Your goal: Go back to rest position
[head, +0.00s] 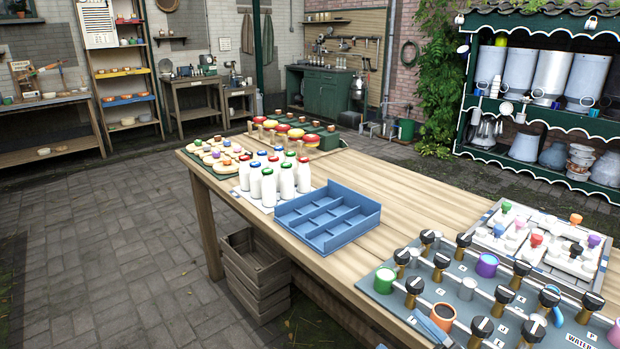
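Neither of my grippers shows in the head view, and no part of my arms can be made out. A long wooden table (420,196) runs from the lower right towards the back left. On it stands an empty blue divided tray (327,216) near the middle. White bottles with red, green and blue caps (269,184) stand in a group just left of the tray.
A grey-blue board (390,305) with black-topped taps and cups fills the near right end of the table. A white rack (545,240) lies behind it. A wooden crate (255,270) stands on the paving below. A green shelf (560,120) stands back right. Paving (100,250) at left is clear.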

